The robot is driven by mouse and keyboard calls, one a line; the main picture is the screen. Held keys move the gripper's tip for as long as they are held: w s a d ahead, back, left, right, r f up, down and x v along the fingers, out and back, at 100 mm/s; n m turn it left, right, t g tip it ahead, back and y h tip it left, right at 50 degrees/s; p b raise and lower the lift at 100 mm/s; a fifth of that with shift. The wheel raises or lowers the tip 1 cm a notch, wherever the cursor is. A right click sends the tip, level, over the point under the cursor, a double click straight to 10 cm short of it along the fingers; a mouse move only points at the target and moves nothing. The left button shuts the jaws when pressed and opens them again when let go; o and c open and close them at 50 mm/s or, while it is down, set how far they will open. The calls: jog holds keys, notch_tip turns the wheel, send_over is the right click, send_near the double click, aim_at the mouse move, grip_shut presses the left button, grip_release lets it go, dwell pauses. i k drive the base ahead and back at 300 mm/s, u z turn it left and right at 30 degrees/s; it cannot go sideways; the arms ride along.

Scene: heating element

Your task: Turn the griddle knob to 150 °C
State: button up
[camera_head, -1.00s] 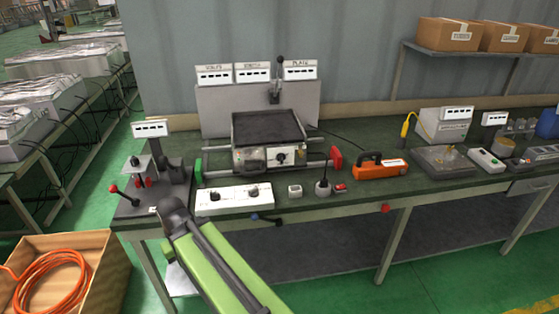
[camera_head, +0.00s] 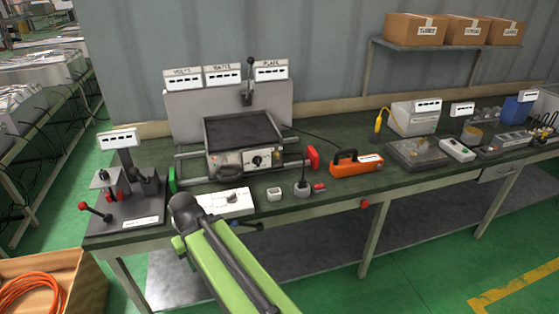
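The griddle (camera_head: 243,131) has a dark flat plate on top and stands on the workbench in the middle of the view. Its knob (camera_head: 257,160) is a black dial with a white marking on the front panel; the scale and setting are too small to read. My green and black arm reaches in from the bottom, below and left of the knob and apart from it. Its end covers part of the white control box in front of the griddle. The gripper's fingers cannot be made out.
A white control box (camera_head: 238,201) lies in front of the griddle. Green (camera_head: 172,180) and red (camera_head: 313,158) end pieces flank it. An orange tool (camera_head: 355,163) lies right. A lever stand (camera_head: 130,185) is left. Labelled displays (camera_head: 222,75) stand behind.

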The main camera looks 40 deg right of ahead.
aim_at(257, 160)
jog(key=z, duration=1.25)
jog(key=k, duration=1)
jog(key=u, duration=1.7)
jog(key=i, duration=1)
jog(key=u, duration=0.05)
